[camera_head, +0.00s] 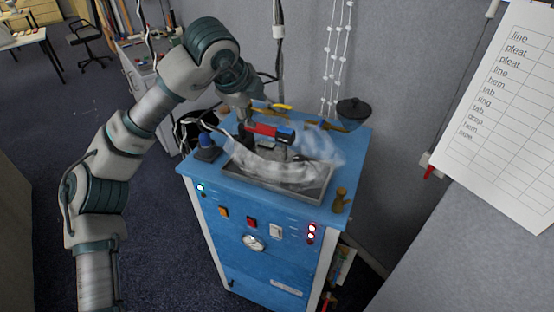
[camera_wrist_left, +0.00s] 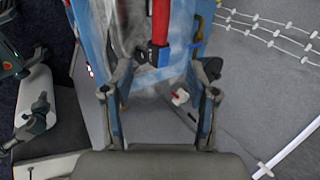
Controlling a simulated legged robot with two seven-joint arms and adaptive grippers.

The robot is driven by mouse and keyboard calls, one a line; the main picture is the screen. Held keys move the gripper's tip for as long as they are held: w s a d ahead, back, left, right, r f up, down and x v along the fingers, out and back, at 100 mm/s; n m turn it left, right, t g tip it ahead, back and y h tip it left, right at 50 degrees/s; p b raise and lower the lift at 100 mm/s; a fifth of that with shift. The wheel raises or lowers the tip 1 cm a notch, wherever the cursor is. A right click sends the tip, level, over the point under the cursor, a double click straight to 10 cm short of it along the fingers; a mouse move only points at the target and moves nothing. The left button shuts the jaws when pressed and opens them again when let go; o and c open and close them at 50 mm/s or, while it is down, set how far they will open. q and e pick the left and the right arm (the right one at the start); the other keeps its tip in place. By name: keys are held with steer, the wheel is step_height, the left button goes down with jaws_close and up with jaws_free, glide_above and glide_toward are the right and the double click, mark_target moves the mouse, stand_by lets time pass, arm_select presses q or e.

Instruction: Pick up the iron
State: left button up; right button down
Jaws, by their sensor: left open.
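The iron (camera_head: 270,131) has a red and blue handle and sits over a metal tray (camera_head: 322,194) on top of a blue cabinet. White steam blurs its body, so its sole is hidden. My left gripper (camera_head: 246,130) comes in from the upper left, beside the handle's left end. In the left wrist view the fingers (camera_wrist_left: 160,78) are spread apart, and the iron's red handle (camera_wrist_left: 160,22) with its black end lies ahead of the gap. Nothing shows clasped between the fingers. My right gripper is in neither view.
The blue cabinet (camera_head: 270,258) has lit buttons and a gauge on its front. Strings of white beads (camera_head: 335,62) hang behind. A grey wall is close on the right.

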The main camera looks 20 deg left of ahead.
mark_target(269, 129)
arm_select(q)
steer(key=x, duration=0.9)
steer(key=shift+a+f+b, duration=0.15)
steer(key=shift+a+b, duration=0.2)
steer(key=shift+a, duration=0.05)
steer(key=shift+w+d+f, duration=0.2)
steer(key=shift+d+f, duration=0.05)
steer(key=shift+d, duration=0.35)
steer(key=shift+w+d+f, duration=0.15)
steer(key=shift+d+f, duration=0.05)
steer(key=shift+f, duration=0.05)
steer(key=x, duration=0.4)
steer(key=shift+a, duration=0.25)
steer(key=shift+w+a+f, duration=0.1)
steer(key=shift+a+f, duration=0.1)
steer(key=shift+f, duration=0.05)
steer(key=shift+a, duration=0.25)
steer(key=shift+d+r, duration=0.1)
steer(key=shift+d, duration=0.05)
steer(key=c, duration=0.4)
steer(key=shift+d, duration=0.35)
jaws_close()
steer(key=shift+r, duration=0.15)
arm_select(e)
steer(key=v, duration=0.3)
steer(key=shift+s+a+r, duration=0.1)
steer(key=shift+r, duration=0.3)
